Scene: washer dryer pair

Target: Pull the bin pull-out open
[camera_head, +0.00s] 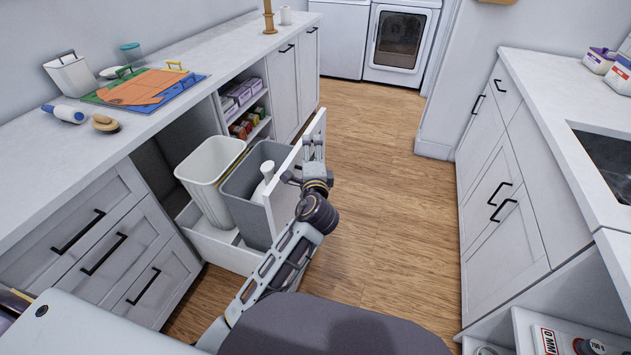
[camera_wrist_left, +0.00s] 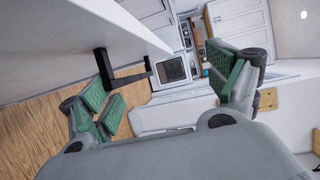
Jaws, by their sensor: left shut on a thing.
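The bin pull-out (camera_head: 226,247) stands extended from the left cabinet row, over the floor. It carries a white bin (camera_head: 208,172) and a grey bin (camera_head: 245,205); a white bottle (camera_head: 264,180) stands by the grey one. Its white front panel (camera_head: 318,130) is partly hidden by my left arm. My left gripper (camera_head: 312,160) is at the outer side of this panel, shut on its handle. In the left wrist view, the black handle (camera_wrist_left: 125,77) shows near the green-padded fingers; exact contact is hard to make out. My right gripper is not in view.
Closed drawers (camera_head: 105,250) are beside the pull-out at left, and an open shelf (camera_head: 243,108) is beyond it. The wooden floor (camera_head: 390,190) is clear between it and the right cabinets (camera_head: 500,190). A washer and dryer (camera_head: 400,42) stand at the back.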

